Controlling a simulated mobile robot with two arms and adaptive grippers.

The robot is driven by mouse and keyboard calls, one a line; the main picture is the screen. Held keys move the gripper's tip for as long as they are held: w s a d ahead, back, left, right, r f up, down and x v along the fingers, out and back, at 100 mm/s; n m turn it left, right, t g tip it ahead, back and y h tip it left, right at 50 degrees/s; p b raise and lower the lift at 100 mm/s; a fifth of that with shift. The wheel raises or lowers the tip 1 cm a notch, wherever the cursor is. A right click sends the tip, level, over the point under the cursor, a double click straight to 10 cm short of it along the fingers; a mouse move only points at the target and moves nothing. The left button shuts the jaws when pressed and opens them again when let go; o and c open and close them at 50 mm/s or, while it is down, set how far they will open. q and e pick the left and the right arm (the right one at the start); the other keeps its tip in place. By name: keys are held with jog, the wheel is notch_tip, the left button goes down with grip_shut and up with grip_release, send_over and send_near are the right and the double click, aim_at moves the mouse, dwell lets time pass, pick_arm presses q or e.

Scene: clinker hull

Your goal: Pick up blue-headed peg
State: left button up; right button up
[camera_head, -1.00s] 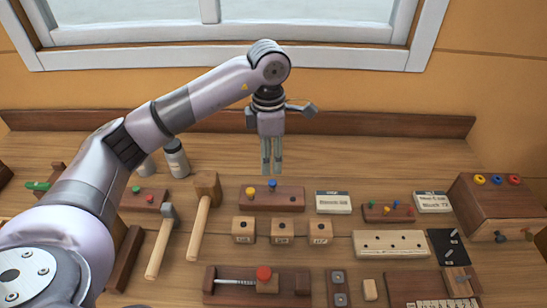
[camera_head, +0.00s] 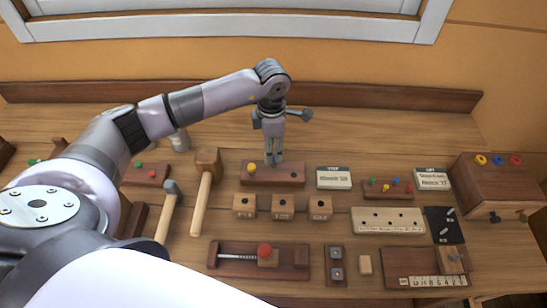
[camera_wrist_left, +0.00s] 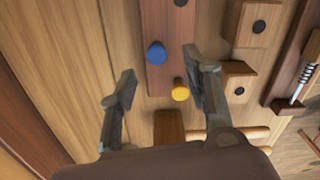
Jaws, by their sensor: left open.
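My left gripper (camera_head: 274,162) points down over a dark wooden block (camera_head: 291,175) on the bench, its jaws open and empty. The blue-headed peg (camera_wrist_left: 156,53) stands in that block and shows between my two fingers (camera_wrist_left: 158,62) in the left wrist view, nearer the block's middle than the yellow-headed peg. In the head view the blue head is hidden behind my fingers. The yellow-headed peg (camera_head: 251,168) stands at the block's left; it also shows in the wrist view (camera_wrist_left: 180,92), close to one finger. My right gripper is not in view.
Three small wooden blocks (camera_head: 283,207) stand in front of the peg block. A mallet (camera_head: 202,195) lies to the left, a label card (camera_head: 333,178) to the right. Farther right is a small block with several coloured pegs (camera_head: 386,188). The bench behind is clear.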

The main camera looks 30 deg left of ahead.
aim_at(273, 164)
pick_arm(q)
jog(key=shift+f, duration=0.3)
jog(key=f+p, duration=0.2)
jog(key=f, duration=0.1)
jog(key=f+p, duration=0.1)
jog(key=shift+w+d+f, duration=0.15)
jog(key=shift+w+f, duration=0.1)
jog(key=shift+f, duration=0.45)
jog(key=shift+c, duration=0.2)
jog(key=c, duration=0.8)
